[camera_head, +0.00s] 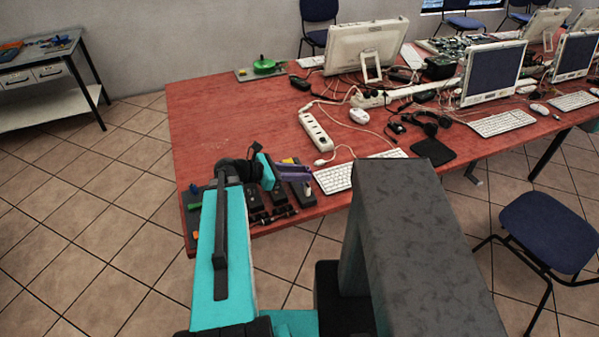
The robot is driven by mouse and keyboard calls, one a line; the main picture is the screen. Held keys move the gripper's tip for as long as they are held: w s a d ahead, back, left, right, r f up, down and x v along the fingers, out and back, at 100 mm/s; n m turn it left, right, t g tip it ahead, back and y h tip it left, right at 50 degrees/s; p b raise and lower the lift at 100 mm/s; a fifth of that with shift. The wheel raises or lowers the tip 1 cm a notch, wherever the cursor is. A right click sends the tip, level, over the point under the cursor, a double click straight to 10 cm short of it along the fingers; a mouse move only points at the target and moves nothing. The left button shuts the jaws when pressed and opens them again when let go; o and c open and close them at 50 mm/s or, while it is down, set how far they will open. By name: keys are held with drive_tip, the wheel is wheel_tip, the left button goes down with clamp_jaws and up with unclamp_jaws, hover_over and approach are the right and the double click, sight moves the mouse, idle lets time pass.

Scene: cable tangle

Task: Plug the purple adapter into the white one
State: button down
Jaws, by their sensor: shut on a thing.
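My gripper (305,174) is over the near edge of the red table, reaching to the right from the teal end of my arm. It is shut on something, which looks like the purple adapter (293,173). At this size I cannot separate the purple adapter's outline clearly from the fingers. A small white piece (308,189) shows on a dark block just below and right of my gripper. It may be the white adapter, but its shape is too small to tell. My gripper appears above it; I cannot tell the gap.
Dark blocks (254,198) with small coloured pieces line the near table edge (275,226). A white power strip (317,132), a keyboard (345,178) and loose cables lie behind and to the right. Monitors (366,48) stand farther back. The table's left part (215,115) is clear.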

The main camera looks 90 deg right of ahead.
drive_tip(key=shift+f+b, duration=0.3)
drive_tip(key=shift+f, duration=0.25)
drive_tip(key=shift+f, duration=1.15)
idle(2.0)
drive_tip(key=c, duration=1.4)
unclamp_jaws()
drive_tip(key=shift+o, duration=0.2)
drive_tip(key=shift+w, duration=0.1)
drive_tip(key=b+v, duration=0.3)
drive_tip(key=v, duration=1)
drive_tip(key=shift+w+a+r, duration=0.15)
drive_tip(key=shift+w+a, duration=0.05)
drive_tip(key=shift+w, duration=0.05)
